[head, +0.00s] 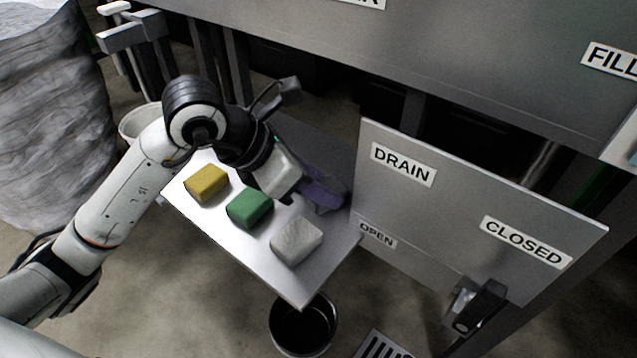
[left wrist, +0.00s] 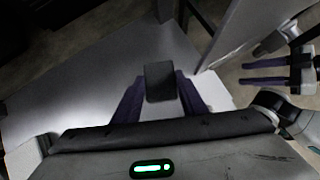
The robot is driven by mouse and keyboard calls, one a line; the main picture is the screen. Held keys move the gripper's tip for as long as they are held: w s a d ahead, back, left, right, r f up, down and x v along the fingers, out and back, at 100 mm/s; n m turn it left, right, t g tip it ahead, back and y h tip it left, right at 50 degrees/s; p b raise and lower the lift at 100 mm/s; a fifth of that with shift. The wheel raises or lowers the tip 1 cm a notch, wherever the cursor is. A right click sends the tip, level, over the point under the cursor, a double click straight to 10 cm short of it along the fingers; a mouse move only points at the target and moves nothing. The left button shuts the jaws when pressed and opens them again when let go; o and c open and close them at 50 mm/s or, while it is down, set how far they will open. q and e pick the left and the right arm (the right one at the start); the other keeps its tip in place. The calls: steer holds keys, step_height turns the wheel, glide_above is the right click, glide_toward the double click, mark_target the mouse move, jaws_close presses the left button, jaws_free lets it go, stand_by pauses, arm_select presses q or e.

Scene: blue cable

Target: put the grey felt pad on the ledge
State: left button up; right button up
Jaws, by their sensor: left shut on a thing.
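My left gripper (head: 322,192) has purple fingers and is over the far right part of the pale metal ledge (head: 290,287). In the left wrist view the left gripper (left wrist: 160,95) is shut on a dark grey pad (left wrist: 160,80), which looks like the grey felt pad. In the head view the gripper mostly hides this pad. I cannot tell whether the pad touches the ledge (left wrist: 70,85). My right gripper (left wrist: 268,72) shows at the right of the left wrist view, its purple fingers apart and empty.
A yellow block (head: 206,185), a green block (head: 250,208) and a light grey block (head: 297,241) lie in a row on the ledge. A panel (head: 440,225) marked DRAIN and CLOSED stands to the right. A black bucket (head: 303,325) is on the floor below.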

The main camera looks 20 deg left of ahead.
arm_select(q)
steer(key=o, duration=1)
steer(key=shift+r, duration=0.15)
steer(key=p+v, duration=0.3)
steer(key=v, duration=0.9)
steer(key=shift+a, duration=0.1)
arm_select(e)
steer(key=shift+s+d+r+m+t+h, duration=0.2)
steer(key=shift+d+r+t, duration=0.1)
steer(key=shift+d+r, duration=0.2)
steer(key=shift+s+d+r+m+t+h, duration=0.1)
steer(key=shift+s+d+r+m+t, duration=0.1)
steer(key=shift+d+r+t, duration=0.25)
steer(key=shift+a, duration=0.1)
